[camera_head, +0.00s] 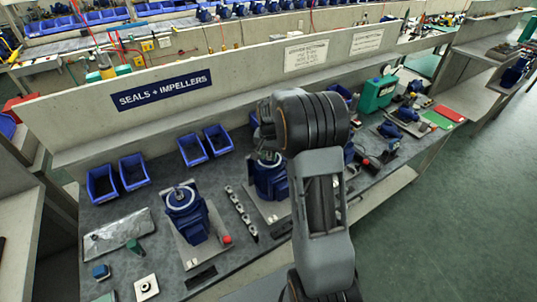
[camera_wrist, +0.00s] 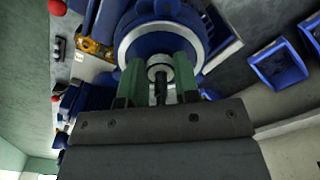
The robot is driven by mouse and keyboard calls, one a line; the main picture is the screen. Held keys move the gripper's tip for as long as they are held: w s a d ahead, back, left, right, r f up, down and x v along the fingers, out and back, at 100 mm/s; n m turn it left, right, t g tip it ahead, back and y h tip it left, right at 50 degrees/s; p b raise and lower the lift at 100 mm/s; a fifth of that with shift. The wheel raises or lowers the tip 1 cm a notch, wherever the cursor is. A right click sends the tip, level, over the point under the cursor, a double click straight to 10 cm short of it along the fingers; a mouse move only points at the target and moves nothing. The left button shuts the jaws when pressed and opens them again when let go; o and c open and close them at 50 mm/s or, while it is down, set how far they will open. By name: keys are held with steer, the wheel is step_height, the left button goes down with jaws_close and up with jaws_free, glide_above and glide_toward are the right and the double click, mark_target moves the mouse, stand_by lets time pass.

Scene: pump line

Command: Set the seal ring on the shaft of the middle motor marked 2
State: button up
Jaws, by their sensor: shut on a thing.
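The middle motor is a blue housing (camera_head: 269,180) on a grey base plate, partly hidden behind my arm in the head view. In the wrist view, its blue body and pale round face (camera_wrist: 128,46) lie just beyond my fingertips. My gripper (camera_wrist: 160,68) has green fingers shut on a small pale ring (camera_wrist: 159,60), the seal ring, in line with the middle of the motor face. A dark shaft-like piece (camera_wrist: 162,88) shows between the fingers. I cannot tell whether the ring is around the shaft or just above it.
Another blue motor (camera_head: 186,213) stands left on its plate, with a rack of small parts (camera_head: 241,213) between them. Blue bins (camera_head: 103,184) line the back by the low wall. A green case (camera_head: 377,93) stands right.

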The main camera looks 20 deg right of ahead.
steer(key=shift+f, duration=0.25)
stand_by(0.3)
steer(key=o, duration=1.5)
steer(key=shift+r, duration=0.15)
steer(key=shift+r+p, duration=3.05)
steer(key=shift+r, duration=1.4)
